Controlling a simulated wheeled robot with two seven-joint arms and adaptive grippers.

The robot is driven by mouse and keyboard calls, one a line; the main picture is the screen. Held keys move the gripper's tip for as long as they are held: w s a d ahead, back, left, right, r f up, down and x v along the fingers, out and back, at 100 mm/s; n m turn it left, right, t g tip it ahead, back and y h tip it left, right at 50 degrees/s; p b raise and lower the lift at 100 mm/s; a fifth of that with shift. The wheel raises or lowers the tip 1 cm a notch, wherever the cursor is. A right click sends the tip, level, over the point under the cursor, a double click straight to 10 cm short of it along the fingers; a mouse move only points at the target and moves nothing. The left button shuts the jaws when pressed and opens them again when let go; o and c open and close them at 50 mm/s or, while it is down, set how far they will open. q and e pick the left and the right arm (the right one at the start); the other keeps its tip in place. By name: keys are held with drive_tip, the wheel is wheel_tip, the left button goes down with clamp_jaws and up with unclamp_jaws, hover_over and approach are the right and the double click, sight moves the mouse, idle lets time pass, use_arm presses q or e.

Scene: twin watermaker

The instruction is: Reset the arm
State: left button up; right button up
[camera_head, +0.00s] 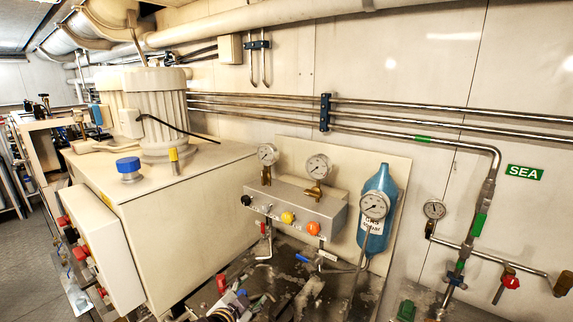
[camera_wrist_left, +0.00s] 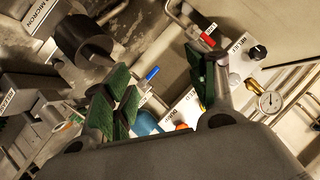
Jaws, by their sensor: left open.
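My right gripper is in neither view.
A grey gauge panel (camera_head: 318,214) with coloured knobs stands ahead, beside a blue cylinder (camera_head: 378,200). A large white cabinet (camera_head: 190,205) is on the left. Steel pipes run along the wall, with a red-handled valve (camera_head: 510,281) at the right. Floor shows at far left.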

use_arm(q)
drive_tip(key=s+a+f+n+g+y, duration=0.1)
drive_tip(key=s+a+f+n+g, duration=0.25)
drive_tip(key=s, duration=0.45)
drive_tip(key=s+a+f+n+g+y, duration=0.1)
drive_tip(key=s+a+f+n+g, duration=0.2)
drive_tip(key=s, duration=0.5)
drive_tip(key=s+a+f+n+g+y, duration=0.1)
drive_tip(key=s+a+f+n+g, duration=0.15)
drive_tip(key=s+a+f, duration=0.4)
drive_tip(key=s+d+f+g, duration=0.1)
drive_tip(key=s+f, duration=0.1)
drive_tip(key=f, duration=1.4)
drive_tip(key=s+f, duration=0.2)
drive_tip(key=f, duration=1.4)
drive_tip(key=s+a+f, duration=0.1)
drive_tip(key=s+f, duration=0.8)
drive_tip(key=s, duration=0.2)
drive_tip(key=s+a+f+m+g, duration=0.1)
drive_tip(key=s+a+f, duration=0.1)
drive_tip(key=s+f, duration=0.8)
drive_tip(key=shift+s+a+f, duration=0.3)
drive_tip(key=shift+s, duration=0.3)
